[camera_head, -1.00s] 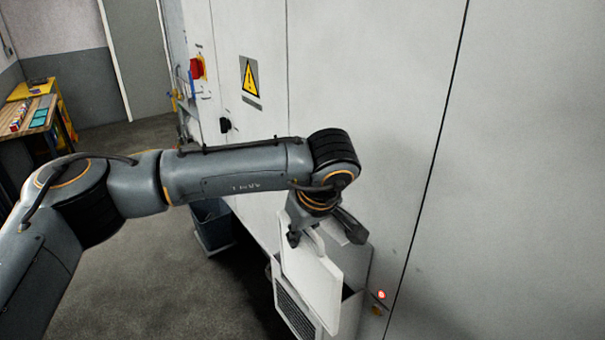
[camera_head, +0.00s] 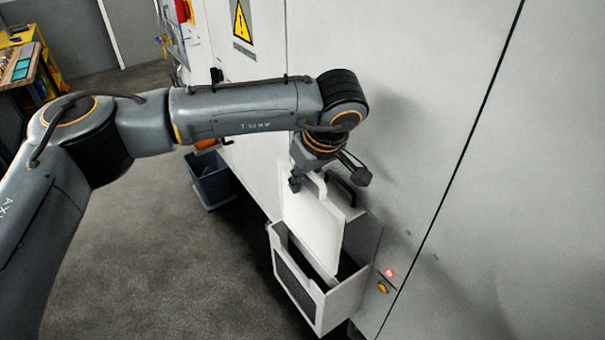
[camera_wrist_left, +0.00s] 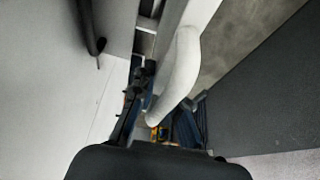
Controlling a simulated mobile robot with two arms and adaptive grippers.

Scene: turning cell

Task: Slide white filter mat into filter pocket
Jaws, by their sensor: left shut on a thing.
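The white filter mat (camera_head: 312,225) is a flat upright panel, slightly tilted, with a handle at its top. My left gripper (camera_head: 326,182) is shut on the mat at this top end, above the pocket. The filter pocket (camera_head: 346,298) is a white open-topped box with a dark grille on the machine's side. The mat's lower end overlaps its opening and seems to be inside the rim; how deep is unclear. My right gripper is out of view.
The machine's pale wall (camera_head: 430,110) rises right behind the pocket. A red light (camera_head: 389,273) and a yellow button (camera_head: 382,287) sit right of it. A blue-grey bin (camera_head: 211,183) stands on the floor to the left. The floor in front is clear.

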